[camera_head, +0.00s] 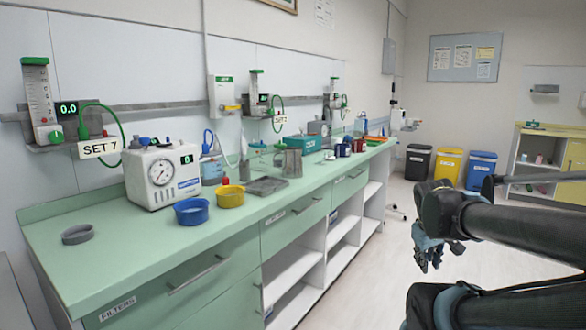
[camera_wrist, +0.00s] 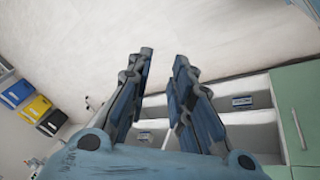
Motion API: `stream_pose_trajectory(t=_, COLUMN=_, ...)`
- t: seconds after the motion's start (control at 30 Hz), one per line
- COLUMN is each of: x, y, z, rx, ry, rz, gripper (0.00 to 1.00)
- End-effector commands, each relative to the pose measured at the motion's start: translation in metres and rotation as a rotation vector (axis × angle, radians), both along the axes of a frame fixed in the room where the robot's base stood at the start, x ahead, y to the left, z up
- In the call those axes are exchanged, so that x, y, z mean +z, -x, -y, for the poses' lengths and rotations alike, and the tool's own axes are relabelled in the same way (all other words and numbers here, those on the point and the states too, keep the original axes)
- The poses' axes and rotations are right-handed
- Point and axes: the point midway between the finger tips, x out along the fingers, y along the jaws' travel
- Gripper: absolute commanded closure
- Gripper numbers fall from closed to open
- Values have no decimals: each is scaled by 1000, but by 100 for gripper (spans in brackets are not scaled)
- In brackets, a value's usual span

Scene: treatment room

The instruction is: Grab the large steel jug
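A grey steel jug (camera_head: 292,163) stands upright on the green counter (camera_head: 250,212), behind the dark grey tray and near the middle of the head view. Its handle seems to be on the left side. My gripper (camera_head: 428,264) hangs over the floor to the right of the counter, well apart from the jug. In the wrist view my gripper (camera_wrist: 163,58) shows two blue-grey fingers with a clear gap between them and nothing held. The jug is not in the wrist view.
A yellow bowl (camera_head: 230,197), a blue bowl (camera_head: 191,211), a flat grey tray (camera_head: 266,186) and a white gauge box (camera_head: 162,177) share the counter. Red and dark mugs (camera_head: 343,150) stand farther back. Open shelves (camera_head: 293,272) lie below. Coloured bins (camera_head: 449,165) stand at the far wall.

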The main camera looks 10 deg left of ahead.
Motion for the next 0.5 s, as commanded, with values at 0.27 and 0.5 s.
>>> stream_pose_trajectory(t=0.27, x=55, y=-114, z=-21, rx=546, ry=438, rz=191, gripper=80)
stream_pose_trajectory(t=0.5, x=105, y=-197, z=-88, rx=999, ry=870, rz=341, gripper=80)
